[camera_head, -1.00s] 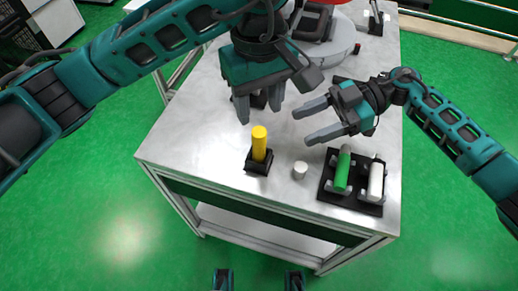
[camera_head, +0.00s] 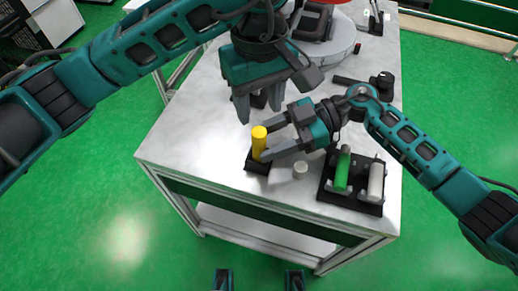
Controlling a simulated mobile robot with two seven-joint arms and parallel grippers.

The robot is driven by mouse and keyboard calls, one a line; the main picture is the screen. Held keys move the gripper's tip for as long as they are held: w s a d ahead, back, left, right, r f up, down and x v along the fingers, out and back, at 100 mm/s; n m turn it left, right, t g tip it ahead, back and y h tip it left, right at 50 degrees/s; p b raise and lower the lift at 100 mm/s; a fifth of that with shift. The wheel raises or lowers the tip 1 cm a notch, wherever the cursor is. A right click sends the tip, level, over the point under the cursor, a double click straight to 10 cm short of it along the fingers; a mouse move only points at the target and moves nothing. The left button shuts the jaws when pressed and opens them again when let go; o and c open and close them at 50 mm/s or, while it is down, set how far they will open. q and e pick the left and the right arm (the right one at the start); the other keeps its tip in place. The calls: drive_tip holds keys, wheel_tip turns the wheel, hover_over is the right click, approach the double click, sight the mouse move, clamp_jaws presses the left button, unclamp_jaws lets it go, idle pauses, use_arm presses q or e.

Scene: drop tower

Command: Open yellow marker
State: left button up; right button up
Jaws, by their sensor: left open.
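The yellow marker (camera_head: 258,146) stands upright in a small black holder (camera_head: 256,167) near the table's front edge. My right gripper (camera_head: 267,140) reaches in from the right, with its fingers spread at the marker's upper part. The fingers partly cover its right side, and I cannot tell whether they touch it. My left gripper (camera_head: 260,106) points down just behind the marker, open and empty.
A black rack (camera_head: 327,186) holds a green marker (camera_head: 342,171) and a white marker (camera_head: 375,181) at the right front. A small white cylinder (camera_head: 300,170) stands between rack and holder. A round grey platform (camera_head: 340,40) is at the back. The table's (camera_head: 190,130) left part is clear.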

clamp_jaws()
idle(0.3)
drive_tip(key=shift+o, duration=0.8)
unclamp_jaws()
